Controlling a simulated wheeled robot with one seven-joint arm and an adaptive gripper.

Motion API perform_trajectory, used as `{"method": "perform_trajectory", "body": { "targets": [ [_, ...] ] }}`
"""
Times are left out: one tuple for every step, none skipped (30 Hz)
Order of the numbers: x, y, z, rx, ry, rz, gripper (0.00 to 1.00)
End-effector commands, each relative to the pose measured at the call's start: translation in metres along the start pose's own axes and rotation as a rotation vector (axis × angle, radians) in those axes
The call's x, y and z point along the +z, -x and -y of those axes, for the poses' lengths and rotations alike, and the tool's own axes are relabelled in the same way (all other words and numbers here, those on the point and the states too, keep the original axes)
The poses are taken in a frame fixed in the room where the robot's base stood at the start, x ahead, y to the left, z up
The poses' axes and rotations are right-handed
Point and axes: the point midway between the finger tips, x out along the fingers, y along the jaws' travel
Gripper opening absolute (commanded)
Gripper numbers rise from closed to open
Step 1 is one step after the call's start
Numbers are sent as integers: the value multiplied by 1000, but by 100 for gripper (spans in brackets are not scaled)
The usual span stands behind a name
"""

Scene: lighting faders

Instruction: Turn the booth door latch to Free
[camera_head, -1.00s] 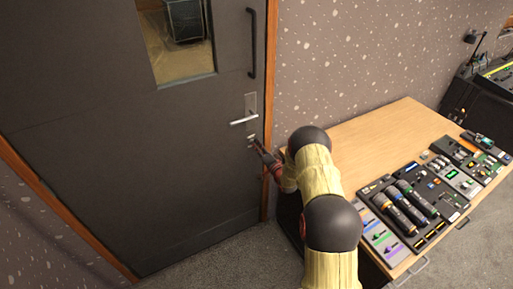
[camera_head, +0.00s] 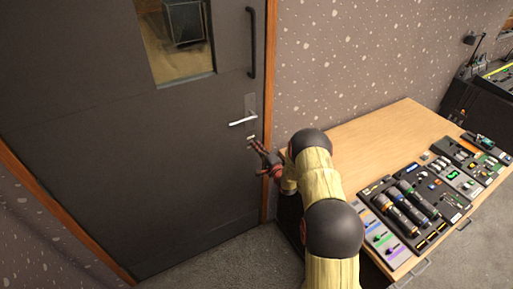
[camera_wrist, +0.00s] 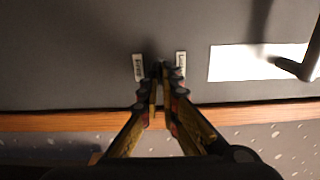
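The grey booth door (camera_head: 130,150) fills the left of the head view. My gripper (camera_head: 258,147) is at the door near its right edge, just below the lever handle (camera_head: 243,121). In the wrist view my gripper (camera_wrist: 160,82) has its fingers drawn close together around the small dark latch (camera_wrist: 156,68). Most of the latch is hidden by the fingertips, so its angle cannot be read. One small white label (camera_wrist: 138,67) is left of the latch and another label (camera_wrist: 181,65) is right of it. Their lettering is too small to read.
A silver handle plate (camera_wrist: 235,63) lies to the right in the wrist view. The wooden door frame (camera_wrist: 70,122) runs below my fingers there. A long black pull handle (camera_head: 252,45) is higher on the door.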

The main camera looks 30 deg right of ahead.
Motion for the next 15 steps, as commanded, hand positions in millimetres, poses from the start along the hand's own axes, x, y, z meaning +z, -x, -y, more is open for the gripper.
{"method": "perform_trajectory", "body": {
  "targets": [
    [-2, 0, 0, 0, -2, -3, 0],
    [-2, 0, 0, 0, -2, -3, 0],
    [-2, 0, 0, 0, -2, -3, 0],
    [-2, 0, 0, 0, -2, -3, 0],
    [-2, 0, 0, 0, -2, -3, 0],
    [-2, 0, 0, 0, -2, -3, 0],
    [-2, 0, 0, 0, -2, -3, 0],
    [-2, 0, 0, 0, -2, -3, 0],
    [-2, 0, 0, 0, -1, -3, 0],
    [-2, 0, 0, 0, -1, -3, 0],
    [-2, 0, 0, 0, -1, -3, 6],
    [-2, 0, 0, 0, -1, -3, 8],
    [-1, 0, 0, 0, -1, -3, 10],
    [-1, 0, 0, 0, -1, -3, 12],
    [-1, 0, 0, 0, -1, -2, 14]
  ]
}}
